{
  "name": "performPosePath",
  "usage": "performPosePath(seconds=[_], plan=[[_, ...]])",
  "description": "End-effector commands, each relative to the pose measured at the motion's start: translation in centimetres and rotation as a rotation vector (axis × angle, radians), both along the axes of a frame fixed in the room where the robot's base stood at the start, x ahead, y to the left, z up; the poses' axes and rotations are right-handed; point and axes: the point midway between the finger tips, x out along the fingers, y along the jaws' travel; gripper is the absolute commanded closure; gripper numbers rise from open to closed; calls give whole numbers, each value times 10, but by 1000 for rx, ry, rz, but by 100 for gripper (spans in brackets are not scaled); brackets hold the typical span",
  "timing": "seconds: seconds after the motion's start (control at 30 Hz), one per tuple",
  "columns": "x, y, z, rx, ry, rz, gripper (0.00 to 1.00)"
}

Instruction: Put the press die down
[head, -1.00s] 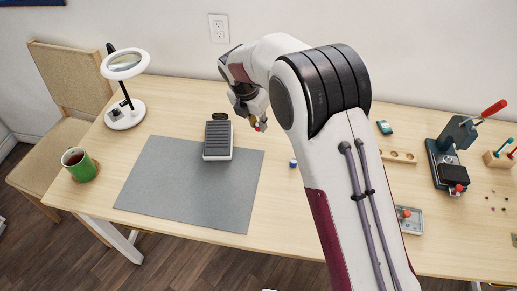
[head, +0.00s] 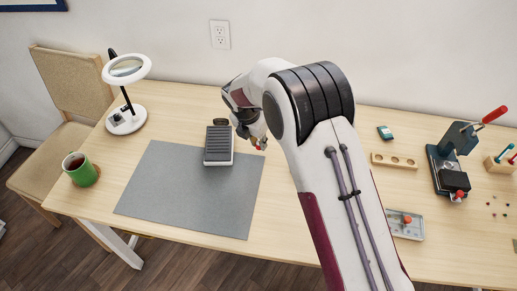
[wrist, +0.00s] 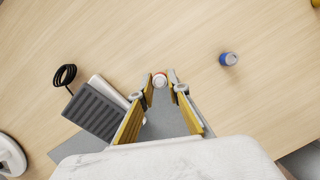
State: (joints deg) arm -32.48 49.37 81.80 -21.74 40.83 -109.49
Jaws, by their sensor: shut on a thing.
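My gripper (head: 258,140) is low over the table, just right of the ribbed foot pedal, and partly hidden by my arm. In the wrist view its yellow-lined fingers (wrist: 160,100) are shut on the press die (wrist: 160,80), a small round piece with a pale top and some red. The die's red part also shows at the fingertips in the head view (head: 262,143). I cannot tell whether the die touches the table.
The foot pedal (head: 218,146) stands on the grey mat (head: 190,200), close left of my gripper. A wooden block with holes (head: 395,161), a metal tray (head: 407,226) and a hand press (head: 450,165) stand to the right. Bare table (wrist: 190,30) lies beyond my fingertips.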

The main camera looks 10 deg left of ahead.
Motion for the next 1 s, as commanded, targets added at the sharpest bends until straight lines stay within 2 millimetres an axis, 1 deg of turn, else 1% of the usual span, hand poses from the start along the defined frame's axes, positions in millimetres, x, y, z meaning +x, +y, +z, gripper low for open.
performPosePath(seconds=[0.3, 0.4, 0.9, 0.93, 1.0], plan=[[-1, 0, -29, -2, 3, 0, 100], [0, 0, -35, -1, 1, 1, 100], [0, 0, -40, 0, 0, 1, 100], [0, 0, -40, 0, 1, 0, 82], [0, 0, -40, 0, 0, 0, 67]])
